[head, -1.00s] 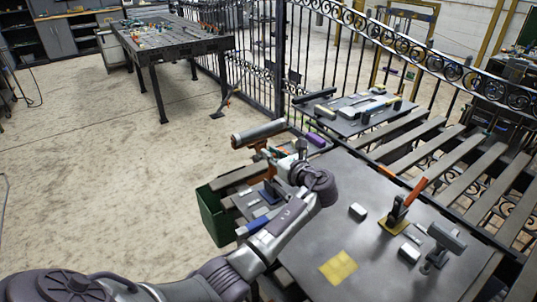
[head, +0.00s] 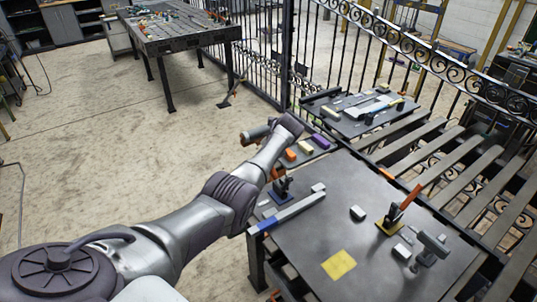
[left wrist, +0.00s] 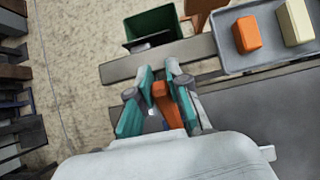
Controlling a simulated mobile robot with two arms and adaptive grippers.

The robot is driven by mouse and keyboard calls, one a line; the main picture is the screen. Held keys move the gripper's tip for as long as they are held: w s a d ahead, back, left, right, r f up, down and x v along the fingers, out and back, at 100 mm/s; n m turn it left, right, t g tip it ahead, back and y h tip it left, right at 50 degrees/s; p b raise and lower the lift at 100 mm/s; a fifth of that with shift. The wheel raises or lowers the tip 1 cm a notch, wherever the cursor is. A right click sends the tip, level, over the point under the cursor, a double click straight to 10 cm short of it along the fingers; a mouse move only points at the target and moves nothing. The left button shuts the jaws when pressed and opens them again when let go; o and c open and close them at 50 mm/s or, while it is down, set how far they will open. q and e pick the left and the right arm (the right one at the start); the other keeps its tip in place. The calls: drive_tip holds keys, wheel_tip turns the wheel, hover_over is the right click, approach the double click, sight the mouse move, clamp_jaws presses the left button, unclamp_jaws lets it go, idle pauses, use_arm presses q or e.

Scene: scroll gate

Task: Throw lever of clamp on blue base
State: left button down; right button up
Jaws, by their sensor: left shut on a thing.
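The clamp on the blue base (head: 279,197) stands near the left edge of the grey table (head: 335,195); its dark body shows just past my left forearm. Its orange lever (left wrist: 163,98) is between the teal fingers of my left gripper (left wrist: 158,70) in the left wrist view, and the fingers are shut on it. In the head view my forearm covers most of the lever and the gripper. A second clamp, with an orange lever (head: 411,197) raised at a slant, stands on a yellow base (head: 389,228) to the right. My right gripper is not in view.
White blocks and a hammer-like grey tool (head: 432,244) lie at right. A tray (left wrist: 232,52) with orange (left wrist: 246,34) and cream (left wrist: 295,22) blocks is close by. A green bin (left wrist: 151,22) stands below.

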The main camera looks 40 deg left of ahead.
use_arm(q)
drive_tip(key=shift+w+a+f+g+h+b, duration=0.15)
drive_tip(key=shift+a+f+g+h+b, duration=0.15)
drive_tip(key=shift+a+f+h+b, duration=0.15)
idle(0.3)
drive_tip(key=c, duration=1.1)
unclamp_jaws()
drive_tip(key=shift+a+f, duration=0.1)
drive_tip(key=v, duration=1.2)
